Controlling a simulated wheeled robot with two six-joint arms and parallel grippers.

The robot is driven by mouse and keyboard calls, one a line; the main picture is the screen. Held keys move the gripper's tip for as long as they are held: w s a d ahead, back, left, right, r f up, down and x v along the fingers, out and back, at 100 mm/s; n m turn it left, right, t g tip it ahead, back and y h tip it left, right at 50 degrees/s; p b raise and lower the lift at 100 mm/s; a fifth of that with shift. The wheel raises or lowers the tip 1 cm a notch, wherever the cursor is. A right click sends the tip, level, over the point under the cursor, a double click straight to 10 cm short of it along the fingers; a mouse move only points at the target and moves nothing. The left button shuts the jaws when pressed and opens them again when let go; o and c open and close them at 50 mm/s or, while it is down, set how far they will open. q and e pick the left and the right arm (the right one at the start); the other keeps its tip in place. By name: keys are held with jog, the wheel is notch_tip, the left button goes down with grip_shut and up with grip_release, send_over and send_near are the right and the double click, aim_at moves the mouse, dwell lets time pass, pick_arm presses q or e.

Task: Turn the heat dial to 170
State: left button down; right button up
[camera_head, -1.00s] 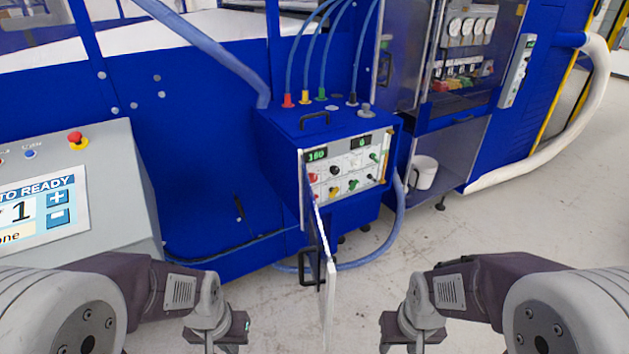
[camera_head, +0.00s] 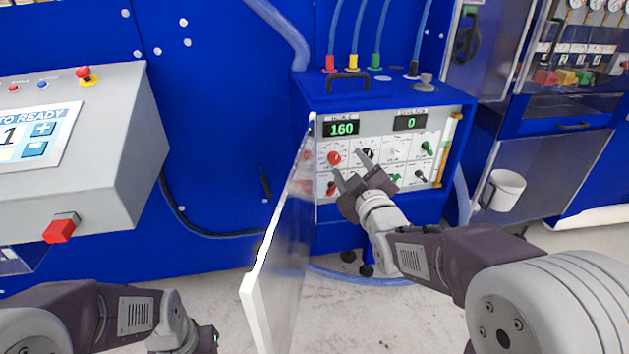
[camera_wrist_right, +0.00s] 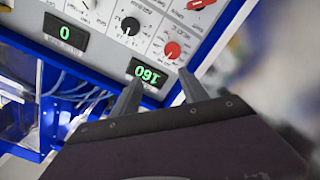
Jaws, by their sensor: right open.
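The control panel (camera_head: 390,150) shows a green 160 on its left display (camera_head: 341,128) and 0 on its right display (camera_head: 411,123). A red dial (camera_head: 334,158) sits below the 160; a black dial (camera_head: 368,153) is to its right. I cannot surely read which is labelled heat. My right gripper (camera_head: 350,163) is open in front of these dials, its fingers partly covering the panel. In the right wrist view the panel is upside down: the red dial (camera_wrist_right: 172,50) lies just beyond the open, empty fingertips (camera_wrist_right: 160,79). My left gripper (camera_head: 207,341) is low at left, its jaws unclear.
The panel's open door (camera_head: 280,255) stands out toward me, left of my right gripper. A grey console (camera_head: 110,165) with a red button is at the left. Hoses rise from the box top.

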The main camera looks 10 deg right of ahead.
jog(key=b, duration=0.3)
send_near(336, 161)
jog(key=w, duration=0.9)
jog(key=shift+w+a, duration=0.1)
jog(key=shift+w, duration=0.2)
pick_arm(q)
notch_tip(336, 161, down, 5)
jog(key=shift+s+a+f, duration=0.1)
jog(key=shift+a, duration=0.05)
pick_arm(e)
jog(key=shift+f, duration=0.1)
grip_shut()
